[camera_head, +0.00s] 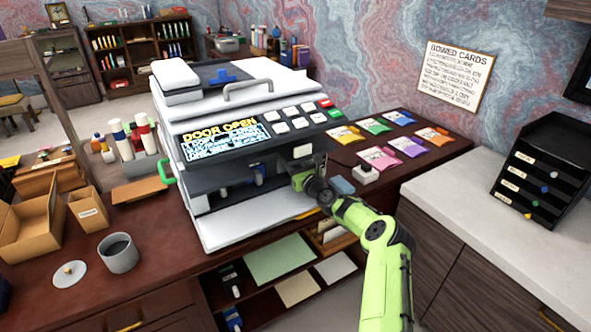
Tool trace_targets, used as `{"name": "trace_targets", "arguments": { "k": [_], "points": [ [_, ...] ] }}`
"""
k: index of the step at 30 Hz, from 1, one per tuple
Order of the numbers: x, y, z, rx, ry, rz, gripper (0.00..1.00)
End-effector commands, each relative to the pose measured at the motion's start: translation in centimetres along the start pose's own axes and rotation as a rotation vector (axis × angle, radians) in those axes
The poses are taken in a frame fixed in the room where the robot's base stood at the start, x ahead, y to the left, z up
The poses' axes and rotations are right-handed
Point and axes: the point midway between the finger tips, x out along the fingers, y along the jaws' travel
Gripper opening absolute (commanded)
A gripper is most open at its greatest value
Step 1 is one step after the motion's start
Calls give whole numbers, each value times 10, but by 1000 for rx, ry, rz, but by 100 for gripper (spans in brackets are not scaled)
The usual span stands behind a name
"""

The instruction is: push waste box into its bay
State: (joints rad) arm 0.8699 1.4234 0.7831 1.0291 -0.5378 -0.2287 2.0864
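A large white and grey printer (235,110) stands on the desk, and its screen (225,137) reads "DOOR OPEN". Its front door (245,218) is folded down, showing a dark opening (230,185) with small pale and blue parts inside. I cannot pick out the waste box for certain; it may be inside the opening or behind my gripper. My green arm reaches in from the lower right. My gripper (306,178) is at the right end of the opening, close to the printer's front. Its fingers are too small and dark to tell whether they are open or hold anything.
A small grey block (341,186) and a white switch box (365,174) lie right of my gripper. Colored packets (380,157) lie behind them. A green lever (165,172) sticks out at the printer's left.

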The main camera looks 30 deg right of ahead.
Motion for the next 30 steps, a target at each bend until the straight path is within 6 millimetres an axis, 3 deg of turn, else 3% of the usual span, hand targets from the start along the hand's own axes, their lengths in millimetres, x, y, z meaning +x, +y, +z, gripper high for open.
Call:
{"name": "trace_targets", "arguments": {
  "k": [5,6,12,23,30],
  "points": [
    [7,0,-1,-1,-1,-1,0],
    [8,0,-1,0,-2,-1,29],
    [8,0,0,0,0,-1,57],
    [1,-1,-1,0,3,0,57],
    [-42,-1,1,2,3,-1,57]
  ]
}}
